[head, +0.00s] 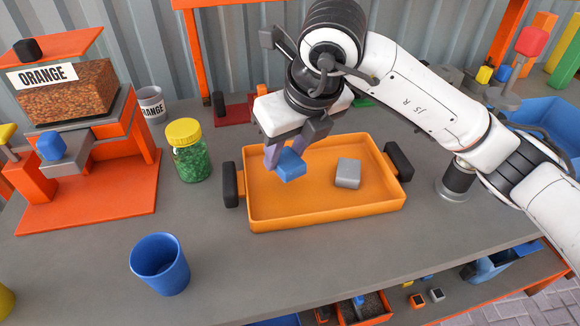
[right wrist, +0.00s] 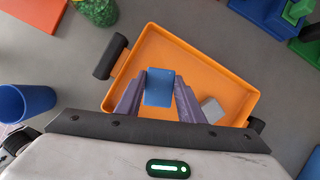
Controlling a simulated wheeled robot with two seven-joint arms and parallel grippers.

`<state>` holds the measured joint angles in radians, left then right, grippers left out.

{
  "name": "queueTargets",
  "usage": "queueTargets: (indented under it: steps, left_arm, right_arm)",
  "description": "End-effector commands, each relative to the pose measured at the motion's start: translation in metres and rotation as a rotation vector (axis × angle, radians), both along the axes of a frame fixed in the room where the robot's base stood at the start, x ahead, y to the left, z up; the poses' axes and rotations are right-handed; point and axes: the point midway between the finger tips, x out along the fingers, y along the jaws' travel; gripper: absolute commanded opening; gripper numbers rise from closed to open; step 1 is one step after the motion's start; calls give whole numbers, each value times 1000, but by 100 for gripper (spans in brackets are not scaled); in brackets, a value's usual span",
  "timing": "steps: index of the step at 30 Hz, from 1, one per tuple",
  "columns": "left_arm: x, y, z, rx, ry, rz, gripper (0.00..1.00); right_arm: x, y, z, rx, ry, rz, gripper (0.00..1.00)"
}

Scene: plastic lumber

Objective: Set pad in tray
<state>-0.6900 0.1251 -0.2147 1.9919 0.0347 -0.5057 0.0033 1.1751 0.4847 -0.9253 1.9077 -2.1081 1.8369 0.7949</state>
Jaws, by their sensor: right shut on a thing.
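An orange tray (head: 325,213) with black handles lies on the grey bench. My right gripper (head: 284,160) is over the left half of the tray, pointing down, and is shut on a blue pad (head: 290,166). The blue pad also shows between the fingers in the right wrist view (right wrist: 159,88). Whether the pad touches the tray floor I cannot tell. A grey pad (head: 348,173) lies in the right half of the tray, apart from the gripper; it also shows in the right wrist view (right wrist: 212,109). My left gripper is not in view.
A jar of green pellets with a yellow lid (head: 188,150) stands left of the tray. A blue cup (head: 159,264) stands at the front left. An orange stand with a bin marked ORANGE (head: 70,92) is at far left. The bench front right is clear.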

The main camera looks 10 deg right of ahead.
Motion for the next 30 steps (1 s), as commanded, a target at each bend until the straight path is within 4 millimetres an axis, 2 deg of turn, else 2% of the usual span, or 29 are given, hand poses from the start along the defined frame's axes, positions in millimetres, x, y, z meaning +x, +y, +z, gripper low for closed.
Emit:
queueTargets:
  steps: [5, 12, 22, 23, 24, 26, 30]
  left_arm:
    - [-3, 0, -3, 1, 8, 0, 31]
    - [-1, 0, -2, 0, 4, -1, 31]
    - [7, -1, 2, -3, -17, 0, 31]
    - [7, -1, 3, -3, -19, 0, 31]
    - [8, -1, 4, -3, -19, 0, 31]
    - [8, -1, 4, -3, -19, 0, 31]
    - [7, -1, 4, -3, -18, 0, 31]
  right_arm:
    - [0, 0, -14, 0, 1, 0, 12]
    - [0, -1, -44, -1, 2, 1, 12]
    - [0, 0, -49, 0, -1, 1, 12]
    - [0, 0, -47, 0, -1, 1, 38]
    - [0, 0, -47, 0, -1, 1, 45]
    - [0, 0, -47, 0, 0, 1, 53]
    - [0, 0, -47, 0, 0, 1, 53]
